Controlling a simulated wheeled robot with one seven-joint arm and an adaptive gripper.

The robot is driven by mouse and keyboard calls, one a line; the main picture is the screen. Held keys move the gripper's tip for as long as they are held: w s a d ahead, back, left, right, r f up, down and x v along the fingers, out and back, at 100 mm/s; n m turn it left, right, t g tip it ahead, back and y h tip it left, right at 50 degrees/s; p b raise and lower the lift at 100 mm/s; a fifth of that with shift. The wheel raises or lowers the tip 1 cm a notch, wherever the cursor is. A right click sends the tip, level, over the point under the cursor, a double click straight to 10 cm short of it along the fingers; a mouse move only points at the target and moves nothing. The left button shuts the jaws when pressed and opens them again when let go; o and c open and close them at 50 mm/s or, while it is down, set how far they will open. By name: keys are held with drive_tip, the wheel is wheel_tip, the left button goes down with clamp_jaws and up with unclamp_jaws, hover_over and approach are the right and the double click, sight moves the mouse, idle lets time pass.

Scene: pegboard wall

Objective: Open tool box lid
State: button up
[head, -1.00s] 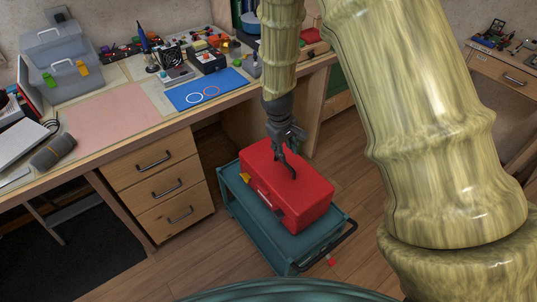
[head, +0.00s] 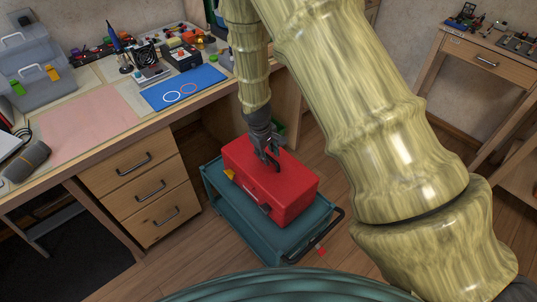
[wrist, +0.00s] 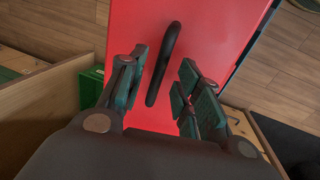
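The red tool box (head: 288,192) sits on a teal cart (head: 228,222) with its lid shut. It fills the middle of the wrist view (wrist: 205,30). A black handle (wrist: 163,62) stands out from the lid's top. My gripper (head: 268,160) is over the lid at the handle. In the wrist view my gripper (wrist: 160,92) is open, with its fingers on either side of the handle's near end. I cannot tell whether a finger touches it.
A wooden desk with drawers (head: 148,185) stands left of the cart, its top crowded with electronics and a blue mat (head: 184,88). The cart's black push handle (head: 320,236) is at the right. A green box (wrist: 91,86) lies behind the cart.

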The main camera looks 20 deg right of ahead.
drive_tip(key=shift+d+f, duration=0.1)
drive_tip(key=shift+f, duration=0.35)
clamp_jaws()
drive_tip(key=shift+w+r, duration=0.1)
